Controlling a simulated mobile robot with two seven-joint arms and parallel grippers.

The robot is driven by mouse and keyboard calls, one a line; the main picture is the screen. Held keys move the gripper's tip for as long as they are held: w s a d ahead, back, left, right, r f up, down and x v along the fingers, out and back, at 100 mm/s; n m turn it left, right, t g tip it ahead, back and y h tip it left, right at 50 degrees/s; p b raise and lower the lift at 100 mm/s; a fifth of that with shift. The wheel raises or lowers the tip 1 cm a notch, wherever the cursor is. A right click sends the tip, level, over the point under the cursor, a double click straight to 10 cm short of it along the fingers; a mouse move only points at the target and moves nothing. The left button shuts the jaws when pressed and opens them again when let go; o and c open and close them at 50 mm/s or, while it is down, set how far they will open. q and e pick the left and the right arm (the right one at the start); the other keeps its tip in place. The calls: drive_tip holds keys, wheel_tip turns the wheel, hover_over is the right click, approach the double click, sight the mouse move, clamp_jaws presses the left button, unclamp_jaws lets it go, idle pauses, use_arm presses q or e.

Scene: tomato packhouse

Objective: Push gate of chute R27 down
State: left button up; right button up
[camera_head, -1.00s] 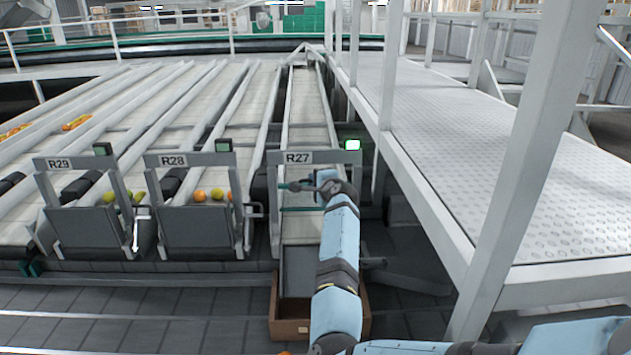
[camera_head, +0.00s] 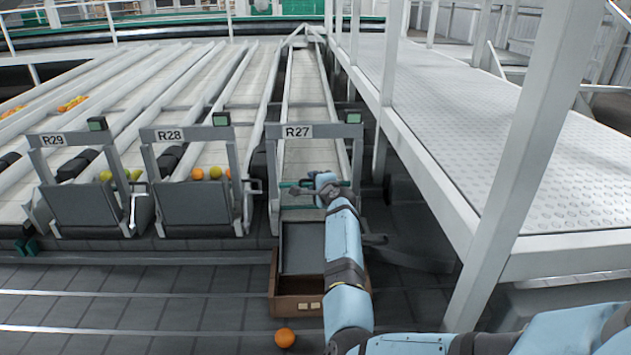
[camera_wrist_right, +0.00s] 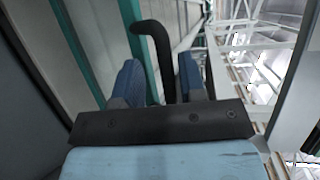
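Chute R27, with its label (camera_head: 298,131), has a grey frame at the centre of the head view. A flat grey panel (camera_head: 303,247) slopes at its lower end, above a brown crate (camera_head: 298,307). My right gripper (camera_head: 322,182) is inside the frame, beside a thin teal bar (camera_head: 290,184). In the right wrist view, the blue fingers (camera_wrist_right: 160,80) stand apart on either side of a black hooked handle (camera_wrist_right: 152,32). A gap shows on the left of the handle; contact on the right is unclear. The teal bar (camera_wrist_right: 136,40) passes behind. My left gripper is out of view.
Chutes R28 (camera_head: 169,135) and R29 (camera_head: 53,140) stand to the left, with upright grey panels and round fruit behind. A white walkway (camera_head: 455,130) and posts stand close on the right. An orange fruit (camera_head: 285,338) lies on the floor before the crate.

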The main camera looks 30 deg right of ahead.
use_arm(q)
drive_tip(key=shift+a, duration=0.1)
use_arm(e)
drive_tip(key=shift+s+r, duration=0.1)
drive_tip(key=shift+r, duration=0.1)
drive_tip(key=shift+s+r+p, duration=0.1)
drive_tip(key=shift+s+p, duration=0.1)
drive_tip(key=shift+p, duration=0.1)
use_arm(q)
drive_tip(key=p, duration=0.3)
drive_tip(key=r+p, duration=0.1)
drive_tip(key=p, duration=0.2)
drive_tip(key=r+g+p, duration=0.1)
drive_tip(key=p, duration=0.2)
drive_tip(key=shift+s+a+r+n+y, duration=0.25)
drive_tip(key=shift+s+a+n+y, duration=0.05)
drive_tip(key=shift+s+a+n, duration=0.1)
use_arm(e)
drive_tip(key=v, duration=1.3)
drive_tip(key=shift+f, duration=0.2)
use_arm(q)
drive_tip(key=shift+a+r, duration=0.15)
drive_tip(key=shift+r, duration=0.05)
use_arm(e)
drive_tip(key=shift+s+a, duration=0.1)
drive_tip(key=shift+s, duration=0.05)
